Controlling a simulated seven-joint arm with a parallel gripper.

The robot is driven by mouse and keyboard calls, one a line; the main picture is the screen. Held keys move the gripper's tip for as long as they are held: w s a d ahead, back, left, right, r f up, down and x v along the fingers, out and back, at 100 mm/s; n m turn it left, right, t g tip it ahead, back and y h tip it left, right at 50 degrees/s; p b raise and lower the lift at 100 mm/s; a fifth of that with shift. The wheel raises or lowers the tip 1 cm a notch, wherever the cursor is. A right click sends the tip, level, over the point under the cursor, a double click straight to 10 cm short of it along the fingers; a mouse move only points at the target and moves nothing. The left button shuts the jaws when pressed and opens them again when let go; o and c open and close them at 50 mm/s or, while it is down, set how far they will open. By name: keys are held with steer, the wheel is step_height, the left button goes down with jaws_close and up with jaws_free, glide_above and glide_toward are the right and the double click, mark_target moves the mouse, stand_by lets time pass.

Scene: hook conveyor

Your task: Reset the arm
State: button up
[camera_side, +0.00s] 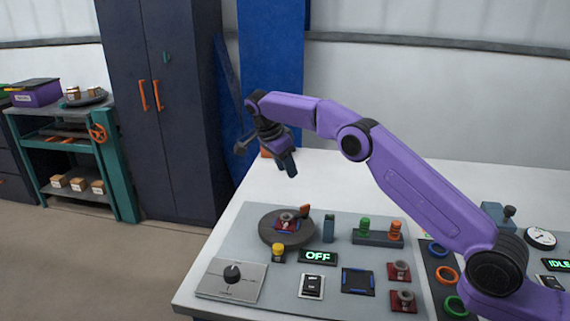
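My purple arm reaches over the white table (320,172) from the right. My gripper (266,160) hangs at its end, above the table's far left side. Its fingers look spread apart, with nothing visible between them. It is clear of the grey control panel (345,228) in front of it. The round dark turntable (270,236) on the panel lies below and nearer the camera, with a small red-based part (287,222) on it. A small orange thing (265,154) shows behind the gripper, partly hidden.
The panel holds an OFF display (318,257), a dial box (232,279), a yellow knob (278,252), a rack with green and orange parts (378,237), and red-based parts (399,272). Coloured rings (446,275) lie right. The table's back is clear. A dark cabinet (165,100) stands behind left.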

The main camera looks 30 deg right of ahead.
steer(key=shift+a+r, duration=0.1)
steer(key=shift+r, duration=0.2)
steer(key=s+a+r+n+t+y, duration=0.1)
steer(key=s+a+r+n, duration=0.25)
steer(key=s+n, duration=0.55)
steer(key=s+a+r+n+y, duration=0.2)
steer(key=s+a+n, duration=0.3)
steer(key=s+n, duration=0.45)
steer(key=s+d+f+n, duration=0.2)
steer(key=s+d+n, duration=0.2)
steer(key=s, duration=0.6)
steer(key=s+d+f+n+y, duration=0.1)
steer(key=s+d+n, duration=0.3)
steer(key=s, duration=0.6)
steer(key=s+d+f+n, duration=0.3)
steer(key=s+n, duration=0.1)
steer(key=s, duration=0.6)
steer(key=shift+d+g+y, duration=0.4)
